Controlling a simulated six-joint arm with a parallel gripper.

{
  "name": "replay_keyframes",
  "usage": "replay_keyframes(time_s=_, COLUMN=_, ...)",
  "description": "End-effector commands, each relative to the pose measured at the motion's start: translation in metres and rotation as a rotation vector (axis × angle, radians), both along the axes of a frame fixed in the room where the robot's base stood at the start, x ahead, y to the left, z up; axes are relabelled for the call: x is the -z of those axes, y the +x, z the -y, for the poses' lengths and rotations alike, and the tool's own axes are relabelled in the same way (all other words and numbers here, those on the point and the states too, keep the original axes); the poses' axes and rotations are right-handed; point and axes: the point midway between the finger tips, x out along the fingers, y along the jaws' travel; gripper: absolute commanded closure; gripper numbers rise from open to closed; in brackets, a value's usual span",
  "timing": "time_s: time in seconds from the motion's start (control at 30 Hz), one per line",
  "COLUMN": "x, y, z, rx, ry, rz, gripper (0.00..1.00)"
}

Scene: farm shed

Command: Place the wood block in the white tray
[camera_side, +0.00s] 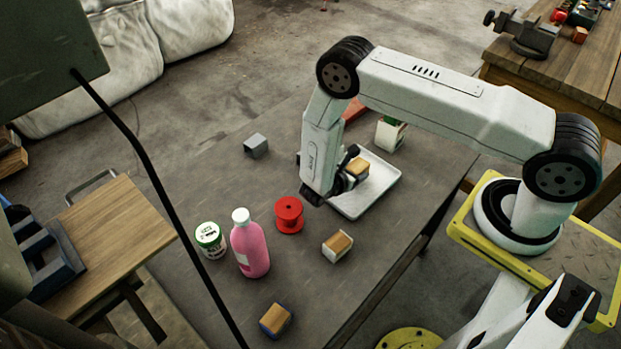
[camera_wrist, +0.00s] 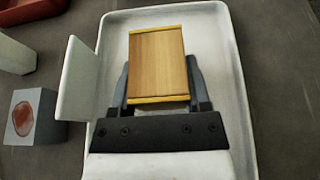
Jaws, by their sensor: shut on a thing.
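A wood block (camera_wrist: 160,62) with yellow edges sits between the two fingers of my gripper (camera_wrist: 162,88) in the wrist view, and my gripper is shut on it. In the side view, the block (camera_side: 358,166) shows at the end of my gripper (camera_side: 349,171), over the white tray (camera_side: 351,207). The tray has a low raised rim, which surrounds the block in the wrist view (camera_wrist: 234,60). I cannot tell whether the block touches the tray floor. My arm hides the tray's left part in the side view.
A red spool (camera_side: 289,214), pink bottle (camera_side: 250,246), white jar (camera_side: 210,238) and two wood-topped blocks (camera_side: 337,246) (camera_side: 275,320) stand on the dark table. A grey cube (camera_side: 256,145) stands left of my gripper; a white-green container (camera_side: 390,134) stands behind the tray.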

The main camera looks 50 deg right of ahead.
Motion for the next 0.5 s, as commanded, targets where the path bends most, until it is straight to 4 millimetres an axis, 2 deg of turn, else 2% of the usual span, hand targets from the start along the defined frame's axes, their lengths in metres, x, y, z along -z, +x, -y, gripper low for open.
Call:
replay_keyframes(time_s=0.2, x=0.018, y=0.000, z=0.000, rx=-0.001, ry=0.000, rz=0.000, gripper=0.97)
replay_keyframes(time_s=0.5, x=0.020, y=0.000, z=0.000, rx=-0.001, ry=0.000, rz=0.001, gripper=0.97)
